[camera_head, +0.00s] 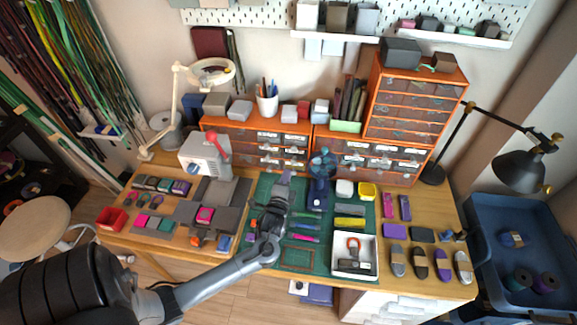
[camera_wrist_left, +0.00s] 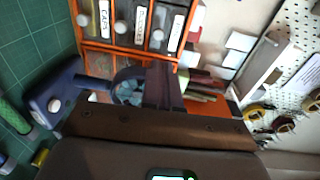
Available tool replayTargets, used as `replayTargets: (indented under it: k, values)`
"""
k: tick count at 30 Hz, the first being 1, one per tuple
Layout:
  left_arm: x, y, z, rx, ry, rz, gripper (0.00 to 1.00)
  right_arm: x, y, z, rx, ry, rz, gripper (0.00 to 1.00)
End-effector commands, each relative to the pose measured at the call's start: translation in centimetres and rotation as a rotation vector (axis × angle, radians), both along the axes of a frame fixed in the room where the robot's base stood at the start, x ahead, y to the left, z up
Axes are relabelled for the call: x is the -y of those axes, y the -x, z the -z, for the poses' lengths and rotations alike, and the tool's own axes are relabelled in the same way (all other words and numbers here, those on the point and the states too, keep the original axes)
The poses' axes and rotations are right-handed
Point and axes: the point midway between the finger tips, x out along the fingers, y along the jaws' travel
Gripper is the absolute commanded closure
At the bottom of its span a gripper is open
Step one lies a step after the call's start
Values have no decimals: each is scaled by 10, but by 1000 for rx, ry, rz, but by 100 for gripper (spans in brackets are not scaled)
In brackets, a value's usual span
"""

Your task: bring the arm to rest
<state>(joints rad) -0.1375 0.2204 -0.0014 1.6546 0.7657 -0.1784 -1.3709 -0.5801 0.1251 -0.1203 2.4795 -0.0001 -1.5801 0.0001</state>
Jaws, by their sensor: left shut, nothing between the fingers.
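My left arm comes in from the lower left in the head view and reaches over the workbench. My left gripper (camera_head: 284,182) is above the green cutting mat (camera_head: 262,188), left of a dark blue stand with a round head (camera_head: 317,195). The gripper is shut with nothing held. In the left wrist view the dark fingers (camera_wrist_left: 163,88) show close together, with the blue stand (camera_wrist_left: 55,97) beside them and the orange drawer unit (camera_wrist_left: 128,47) beyond. My right gripper is in neither view.
A white tray (camera_head: 340,268) with an orange-handled tool sits at the mat's front right. Orange drawer units (camera_head: 345,143) line the back. A white machine (camera_head: 196,165) and a ring lamp (camera_head: 210,84) stand to the left. A blue bin (camera_head: 490,225) is at the far right.

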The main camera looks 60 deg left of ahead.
Motion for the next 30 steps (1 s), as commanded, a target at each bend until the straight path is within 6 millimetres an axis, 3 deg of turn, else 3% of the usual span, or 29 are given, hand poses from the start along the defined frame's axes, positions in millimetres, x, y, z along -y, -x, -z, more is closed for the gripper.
replayTargets:
  k: [8, 14, 16, 20, 24, 30]
  values:
    - [15, 15, 0, -3, 1, 1, 100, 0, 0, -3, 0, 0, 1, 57]
    - [19, 40, 27, -61, 7, 3, 100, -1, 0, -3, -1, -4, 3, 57]
    - [31, 54, 33, -76, 22, 24, 100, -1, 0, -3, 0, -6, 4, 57]
    - [87, 69, 41, -123, 189, 152, 100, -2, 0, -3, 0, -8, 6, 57]
    - [162, 88, 44, -187, 556, 256, 100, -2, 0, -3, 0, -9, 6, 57]
    - [252, 137, 25, -342, 1035, 222, 100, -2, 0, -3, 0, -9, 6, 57]
